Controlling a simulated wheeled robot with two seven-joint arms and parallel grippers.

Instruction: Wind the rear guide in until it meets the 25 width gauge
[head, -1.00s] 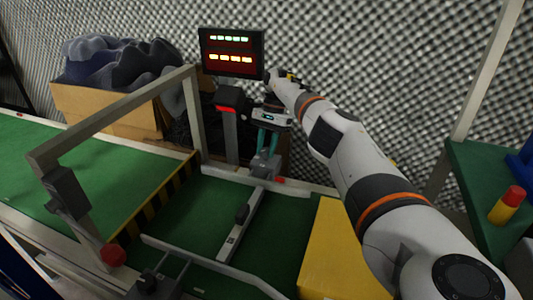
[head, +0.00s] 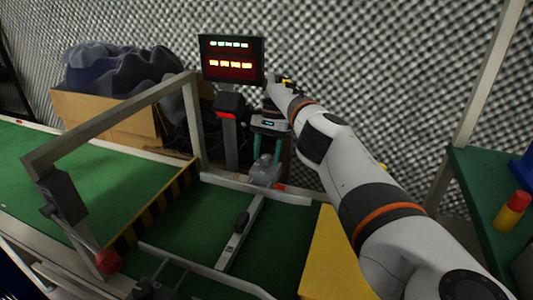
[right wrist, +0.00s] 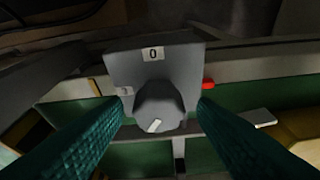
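My right gripper (head: 265,157) points down over a grey knob on a grey block (head: 264,172) at the back edge of the green belt. In the right wrist view its teal fingers (right wrist: 162,106) are apart, one on each side of the grey knob (right wrist: 160,108), with gaps visible. The knob has a white mark toward the lower left; the block's plates read "0" and, partly hidden, perhaps "3". A pale rail (head: 240,185), likely the rear guide, runs along the belt's far side. A pale bar (head: 232,245) with a dark handle crosses the belt, possibly the gauge; no "25" is legible. My left gripper is not in view.
A lit display (head: 231,60) stands behind the belt. A grey frame (head: 110,125) with a red ball (head: 108,262) spans it at left. A yellow panel (head: 335,262) is at right front. A box of dark foam (head: 105,115) stands behind left.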

